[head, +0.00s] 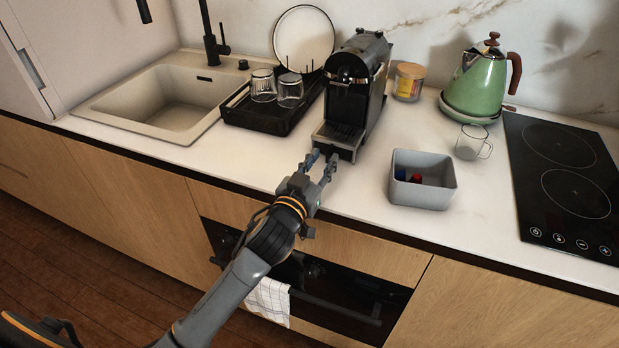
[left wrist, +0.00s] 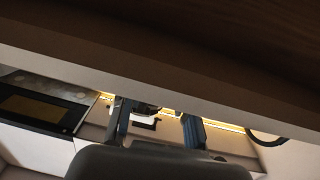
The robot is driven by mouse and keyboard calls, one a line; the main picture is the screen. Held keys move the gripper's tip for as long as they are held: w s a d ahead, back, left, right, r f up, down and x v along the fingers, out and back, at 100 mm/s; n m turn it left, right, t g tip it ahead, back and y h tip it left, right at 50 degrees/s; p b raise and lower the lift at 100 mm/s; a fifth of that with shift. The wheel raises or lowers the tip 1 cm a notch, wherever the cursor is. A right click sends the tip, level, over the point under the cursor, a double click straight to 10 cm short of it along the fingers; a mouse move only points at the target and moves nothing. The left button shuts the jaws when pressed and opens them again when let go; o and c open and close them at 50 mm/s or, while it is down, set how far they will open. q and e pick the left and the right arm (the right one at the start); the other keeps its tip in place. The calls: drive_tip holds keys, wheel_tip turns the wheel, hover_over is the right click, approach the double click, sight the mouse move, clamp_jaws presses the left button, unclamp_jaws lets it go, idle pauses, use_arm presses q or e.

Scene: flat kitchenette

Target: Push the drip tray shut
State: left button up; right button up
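The drip tray (head: 340,136) is at the foot of the black and grey coffee machine (head: 357,78) and sticks out from its front, towards the counter's front edge. My left gripper (head: 322,157) is just in front of the tray, its two fingers apart with nothing seen between them. I cannot tell whether a fingertip touches the tray. In the left wrist view the two fingers of my left gripper (left wrist: 157,122) are also apart; the tray is not clearly made out there. My right gripper is not in view.
A black dish rack (head: 262,116) with glasses and a plate stands left of the machine, beside the sink (head: 160,100). To the right are a grey bin (head: 422,190), a glass mug (head: 470,143), a green kettle (head: 478,85) and a black hob (head: 565,180). Counter between machine and bin is clear.

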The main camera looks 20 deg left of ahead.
use_arm(q)
drive_tip(key=s, duration=0.9)
drive_tip(key=shift+s+a, duration=0.4)
